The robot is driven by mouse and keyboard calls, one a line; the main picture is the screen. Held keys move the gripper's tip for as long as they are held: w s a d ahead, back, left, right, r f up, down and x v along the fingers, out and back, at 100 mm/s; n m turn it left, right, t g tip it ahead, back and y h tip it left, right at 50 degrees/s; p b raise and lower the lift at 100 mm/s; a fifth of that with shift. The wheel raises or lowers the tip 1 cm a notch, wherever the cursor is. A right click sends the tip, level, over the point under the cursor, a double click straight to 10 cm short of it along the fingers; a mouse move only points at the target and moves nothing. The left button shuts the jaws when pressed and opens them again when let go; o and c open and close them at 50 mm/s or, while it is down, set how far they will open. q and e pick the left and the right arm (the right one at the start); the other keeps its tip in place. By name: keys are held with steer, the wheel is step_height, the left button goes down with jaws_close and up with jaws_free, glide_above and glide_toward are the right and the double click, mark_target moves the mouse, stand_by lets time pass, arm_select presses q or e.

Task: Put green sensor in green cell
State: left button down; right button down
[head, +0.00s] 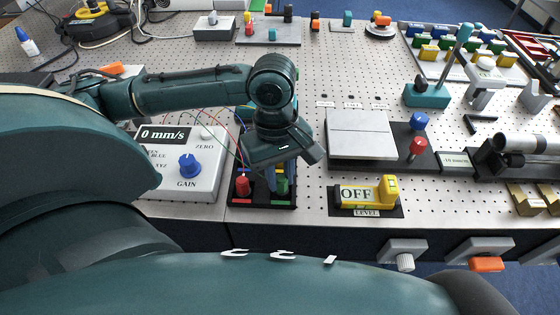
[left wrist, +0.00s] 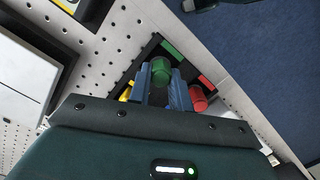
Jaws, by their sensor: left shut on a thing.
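My left gripper (head: 271,178) points down over the near part of a black sensor tray (head: 262,206) and is shut on the green sensor (head: 281,185). In the left wrist view the green sensor (left wrist: 160,70) shows between the blue fingers (left wrist: 162,92). It is at the tray's green-marked cell, beside the green label (left wrist: 172,50); I cannot tell whether its base rests on the cell floor. The red sensor (head: 242,186) stands in the red-marked cell to its left. The gripper hides the tray's middle. My right gripper is not in view.
A white gain box (head: 185,170) with a blue knob stands left of the tray. A yellow level (head: 366,193) lies to the right, with a grey plate (head: 360,135) behind it. The table's front edge is just before the tray.

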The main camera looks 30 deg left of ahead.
arm_select(q)
steer(key=shift+f, duration=0.2)
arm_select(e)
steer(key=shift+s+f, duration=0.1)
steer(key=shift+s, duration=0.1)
arm_select(q)
steer(key=shift+f, duration=0.35)
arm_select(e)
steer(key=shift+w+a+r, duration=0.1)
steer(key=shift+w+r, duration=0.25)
arm_select(q)
steer(key=c, duration=1.2)
jaws_free()
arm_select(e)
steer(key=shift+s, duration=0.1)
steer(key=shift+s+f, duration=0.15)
arm_select(q)
step_height(320, 180, up, 13)
steer(key=a+p, duration=0.1)
steer(key=p, duration=0.1)
steer(key=shift+w+a, duration=0.2)
steer(key=shift+w, duration=0.25)
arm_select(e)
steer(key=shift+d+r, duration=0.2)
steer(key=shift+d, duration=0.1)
arm_select(q)
steer(key=shift+s, duration=0.1)
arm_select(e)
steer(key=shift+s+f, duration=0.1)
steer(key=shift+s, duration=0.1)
